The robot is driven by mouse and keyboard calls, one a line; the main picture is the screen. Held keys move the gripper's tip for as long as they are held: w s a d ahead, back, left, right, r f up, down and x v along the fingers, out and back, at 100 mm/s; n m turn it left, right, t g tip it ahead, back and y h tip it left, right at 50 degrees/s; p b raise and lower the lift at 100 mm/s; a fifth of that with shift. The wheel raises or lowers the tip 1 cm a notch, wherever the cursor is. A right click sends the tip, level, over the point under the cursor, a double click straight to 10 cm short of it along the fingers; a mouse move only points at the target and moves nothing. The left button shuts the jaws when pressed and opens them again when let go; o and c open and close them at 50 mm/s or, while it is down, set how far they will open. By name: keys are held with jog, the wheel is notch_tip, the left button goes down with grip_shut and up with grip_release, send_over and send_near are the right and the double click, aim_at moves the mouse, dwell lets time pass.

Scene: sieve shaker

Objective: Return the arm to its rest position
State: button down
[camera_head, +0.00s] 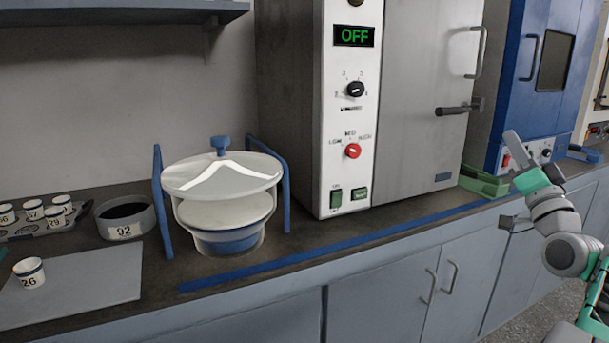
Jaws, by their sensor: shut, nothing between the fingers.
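My arm is at the right of the head view, raised in front of the counter's right part. My gripper (511,136) is at its upper end, tipped up and to the left. Its fingers are shut with nothing between them. It appears in front of the blue cabinet's lower left edge and touches nothing that I can make out. The lower part of the arm runs out of the picture at the bottom right.
A grey oven (420,110) reading OFF stands on the counter. Left of it are a lidded clear vessel (222,190) between blue side frames, a dark bowl marked 92 (125,220), and several numbered cups. A green tray (484,184) and a blue cabinet (535,85) are near my gripper.

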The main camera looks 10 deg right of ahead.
jog(key=w+a+f+n+g+y+p, duration=0.1)
jog(key=w+a+n+g+y+p, duration=0.3)
jog(key=a+p, duration=0.6)
jog(key=w+a+f+n+g+y+p, duration=0.1)
jog(key=w+a+g+p, duration=0.5)
jog(key=a, duration=0.8)
jog(key=s+a+f+n+g+p, duration=0.1)
jog(key=s+a+f+g+p, duration=0.1)
jog(key=s+a+p, duration=0.3)
jog(key=s+a+f+n+g+p, duration=0.1)
jog(key=s+a+g+p, duration=0.4)
jog(key=s, duration=0.8)
jog(key=s+a+f+n+g+h+p, duration=0.1)
jog(key=s+a+f+g+p, duration=0.2)
jog(key=s+p, duration=0.3)
jog(key=s+a+g, duration=0.1)
jog(key=s, duration=0.2)
jog(key=shift+a+f+n, duration=0.3)
jog(key=shift+a+n, duration=0.1)
